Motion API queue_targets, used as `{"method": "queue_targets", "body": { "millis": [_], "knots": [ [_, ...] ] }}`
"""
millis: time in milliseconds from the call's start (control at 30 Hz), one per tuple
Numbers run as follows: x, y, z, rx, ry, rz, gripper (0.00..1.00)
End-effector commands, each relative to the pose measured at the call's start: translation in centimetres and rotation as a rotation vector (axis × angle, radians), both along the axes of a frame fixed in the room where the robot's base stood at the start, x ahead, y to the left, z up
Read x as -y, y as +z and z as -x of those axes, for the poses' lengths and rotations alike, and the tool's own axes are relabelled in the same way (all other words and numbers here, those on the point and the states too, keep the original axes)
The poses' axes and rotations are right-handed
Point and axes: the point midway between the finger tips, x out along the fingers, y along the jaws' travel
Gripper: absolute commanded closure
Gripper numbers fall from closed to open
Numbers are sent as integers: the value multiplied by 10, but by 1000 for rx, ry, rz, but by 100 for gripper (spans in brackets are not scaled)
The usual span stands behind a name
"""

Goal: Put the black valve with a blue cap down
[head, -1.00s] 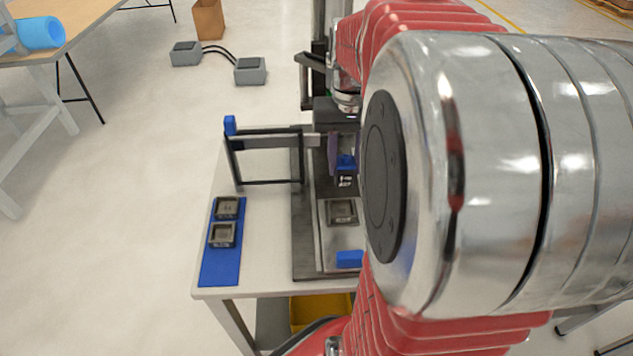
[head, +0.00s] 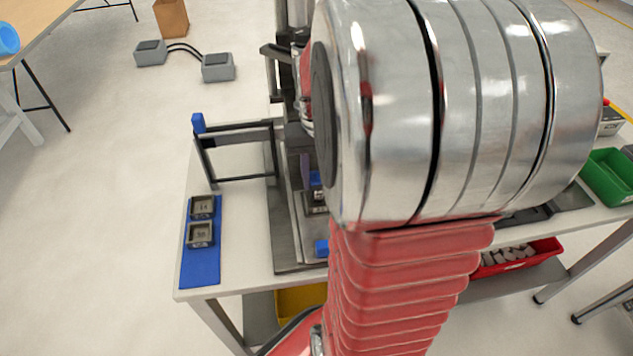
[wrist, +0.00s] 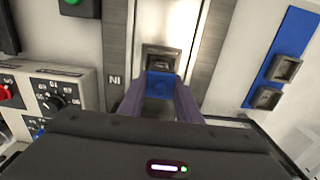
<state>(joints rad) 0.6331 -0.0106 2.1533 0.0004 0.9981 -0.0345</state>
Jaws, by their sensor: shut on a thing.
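The black valve with a blue cap is partly hidden in the head view; its blue cap (head: 316,179) shows beside my silver and red arm. In the wrist view the cap (wrist: 160,84) sits between the purple fingers of my gripper (wrist: 160,100), which is shut on it. The purple finger also shows in the head view (head: 306,168). A grey square seat (wrist: 161,58) lies just beyond the cap in the wrist view, on a dark-framed track. The valve's lower end is hidden, so I cannot tell whether it touches anything.
A blue mat (head: 200,268) with two grey square pieces lies to the left. A control panel (wrist: 47,98) with knobs is left in the wrist view.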

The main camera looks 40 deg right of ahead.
Motion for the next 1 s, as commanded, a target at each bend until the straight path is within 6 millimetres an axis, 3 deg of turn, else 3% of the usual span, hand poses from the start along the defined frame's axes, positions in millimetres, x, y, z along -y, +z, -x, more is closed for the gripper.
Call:
{"method": "queue_targets", "body": {
  "millis": [167, 567, 600, 833, 1000],
  "knots": [
    [0, -20, 1, -2, -1, -1, 93],
    [0, -23, 0, -1, -2, -1, 93],
    [0, -23, 1, -1, -2, -1, 66],
    [1, -23, 1, -1, -2, -1, 50],
    [1, -23, 1, -1, -2, -1, 50]
  ]
}}
